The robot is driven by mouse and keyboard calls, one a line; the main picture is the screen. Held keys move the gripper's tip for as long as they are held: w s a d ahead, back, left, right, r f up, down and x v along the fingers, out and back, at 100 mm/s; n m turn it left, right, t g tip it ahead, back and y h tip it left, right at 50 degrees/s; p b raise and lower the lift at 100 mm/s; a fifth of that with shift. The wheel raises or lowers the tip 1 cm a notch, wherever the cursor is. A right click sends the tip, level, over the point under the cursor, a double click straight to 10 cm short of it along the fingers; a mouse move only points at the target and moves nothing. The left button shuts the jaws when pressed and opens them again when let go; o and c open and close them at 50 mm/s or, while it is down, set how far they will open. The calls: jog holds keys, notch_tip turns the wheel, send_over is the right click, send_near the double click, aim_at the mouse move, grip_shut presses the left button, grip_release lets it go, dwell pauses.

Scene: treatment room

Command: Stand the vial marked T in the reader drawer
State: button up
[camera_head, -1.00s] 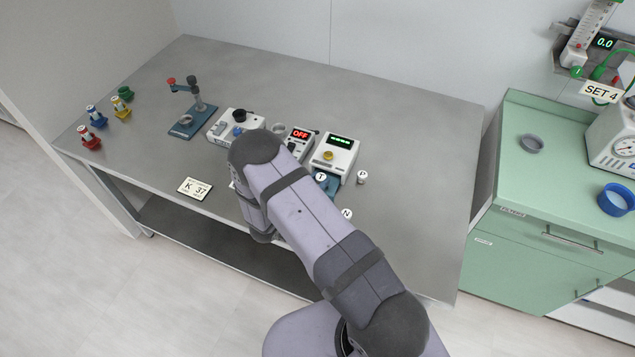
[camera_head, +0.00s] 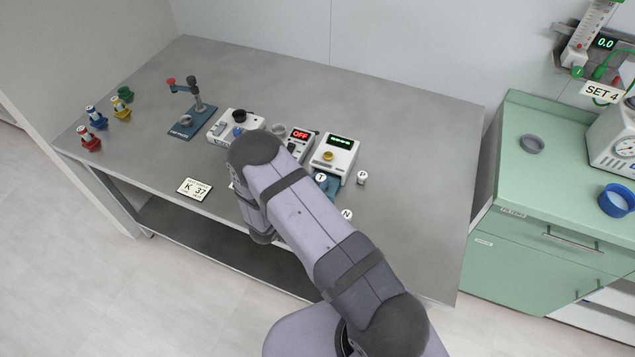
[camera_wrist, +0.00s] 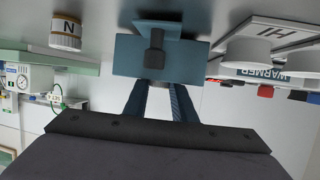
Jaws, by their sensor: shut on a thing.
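The vial marked T (camera_head: 320,177) shows its white lettered cap beside the teal reader drawer (camera_head: 333,184) in the head view. My arm hides its lower part, so I cannot tell whether it stands on the bench or the drawer. The reader (camera_head: 345,143) has a lit green display, and its drawer sticks out at the front. In the wrist view the drawer's teal front (camera_wrist: 128,60) faces my gripper (camera_wrist: 157,85). My fingers are shut on its dark handle (camera_wrist: 156,42). The head view hides my gripper behind the arm.
Vial N (camera_head: 347,215) stands in front of the drawer, also in the wrist view (camera_wrist: 65,32). Vial P (camera_head: 361,178) stands right of the reader. A device reading OFF (camera_head: 300,135) is left of the reader. The bench's right side is clear.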

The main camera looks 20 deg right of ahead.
jog(key=shift+s+f+p, duration=0.2)
jog(key=shift+s+p, duration=0.1)
jog(key=shift+p, duration=0.3)
dwell(0.8)
jog(key=shift+s+a+r, duration=0.1)
jog(key=shift+s+r, duration=0.05)
jog(key=shift+w+r, duration=0.15)
jog(key=shift+w, duration=0.4)
dwell(0.7)
jog(key=shift+s+f+b, duration=0.35)
jog(key=shift+f+b, duration=0.55)
jog(key=shift+w+r+p, duration=0.15)
jog(key=shift+r+p, duration=0.45)
jog(key=shift+r, duration=0.05)
dwell(0.3)
jog(key=shift+w+r, duration=0.15)
jog(key=shift+r, duration=0.15)
dwell(0.7)
